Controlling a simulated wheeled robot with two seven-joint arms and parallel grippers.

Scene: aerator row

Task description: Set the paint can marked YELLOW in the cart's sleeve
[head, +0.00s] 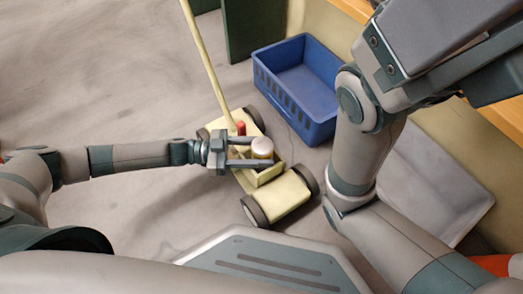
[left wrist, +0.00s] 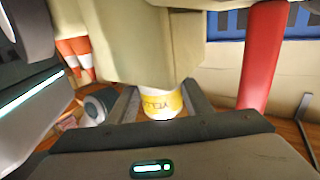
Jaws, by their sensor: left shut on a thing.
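The paint can (head: 262,149) has a pale lid and a yellow side. In the left wrist view its label (left wrist: 158,104) reads YELLOW. My left gripper (head: 259,152) is shut on it, one finger on each side. The cart (head: 285,198) is cream-yellow with dark wheels and a long pole handle. Its box-like sleeve (head: 267,177) is right by the can and partly hidden by the can and a finger. I cannot tell whether the can's base is inside the sleeve. My right arm crosses the right of the head view, but its fingertips are not visible.
A red cylinder (head: 241,128) stands on the cart behind the can, close to my left fingers. A blue crate (head: 300,85) stands behind the cart. A pale grey tray (head: 435,180) lies to the right. The floor at left is clear.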

